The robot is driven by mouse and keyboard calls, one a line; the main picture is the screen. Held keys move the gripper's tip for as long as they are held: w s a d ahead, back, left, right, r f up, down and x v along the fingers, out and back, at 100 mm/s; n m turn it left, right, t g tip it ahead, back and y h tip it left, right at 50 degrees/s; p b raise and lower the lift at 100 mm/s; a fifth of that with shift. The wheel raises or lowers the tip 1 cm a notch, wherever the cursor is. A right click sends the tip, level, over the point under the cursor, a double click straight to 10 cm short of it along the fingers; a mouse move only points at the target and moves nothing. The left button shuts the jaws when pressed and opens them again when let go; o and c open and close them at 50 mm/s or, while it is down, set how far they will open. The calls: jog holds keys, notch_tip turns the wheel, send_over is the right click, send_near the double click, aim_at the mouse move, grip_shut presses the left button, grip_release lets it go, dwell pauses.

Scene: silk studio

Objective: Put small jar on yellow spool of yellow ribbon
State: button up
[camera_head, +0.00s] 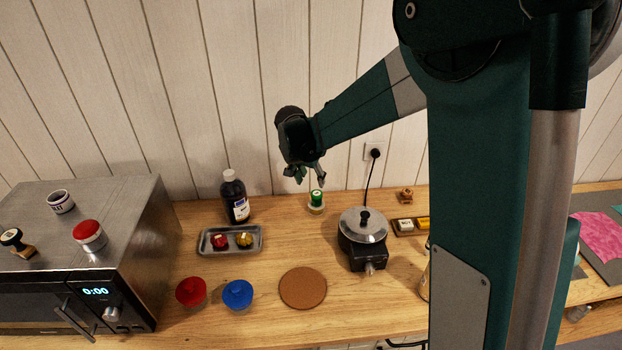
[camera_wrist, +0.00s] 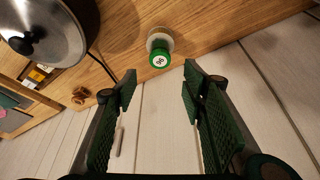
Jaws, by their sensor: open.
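A small green-topped item with a pale base (camera_head: 316,200), perhaps the small jar, stands upright at the back of the counter near the wall. In the wrist view it shows its round white label (camera_wrist: 160,58), just beyond the fingertips. My gripper (camera_head: 307,180) is open and empty, above and slightly left of it in the head view; both fingers (camera_wrist: 159,74) show in the wrist view. A yellow spool (camera_head: 244,240) sits at the right in a grey metal tray (camera_head: 217,251), beside a red spool (camera_head: 219,242).
A dark bottle (camera_head: 234,200) stands behind the tray. A pan on a burner (camera_head: 363,226) is right of the green-topped item. Red (camera_head: 191,291) and blue (camera_head: 237,294) bowls and a cork mat (camera_head: 303,288) lie in front. A microwave (camera_head: 130,230) stands left, bearing jars and a stamp.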

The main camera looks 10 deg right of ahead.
dwell(0.3)
jog(key=s+d+r+n, duration=0.1)
jog(key=s+d+r, duration=0.2)
jog(key=s+r, duration=0.25)
jog(key=s+d+r+n+t+y, duration=0.1)
jog(key=s+d+r, duration=0.25)
jog(key=s, duration=0.35)
jog(key=s+d+r+n, duration=0.1)
jog(key=s+d+r, duration=0.2)
jog(key=s+r, duration=0.25)
jog(key=s+d+n+t, duration=0.1)
jog(key=s+d+n, duration=0.1)
jog(key=s, duration=0.9)
jog(key=s+d+f+n+t+y, duration=0.1)
jog(key=s+d, duration=0.1)
jog(key=s, duration=1)
jog(key=shift+f+n+t, duration=0.15)
jog(key=shift+n+t, duration=0.15)
jog(key=shift+n, duration=0.1)
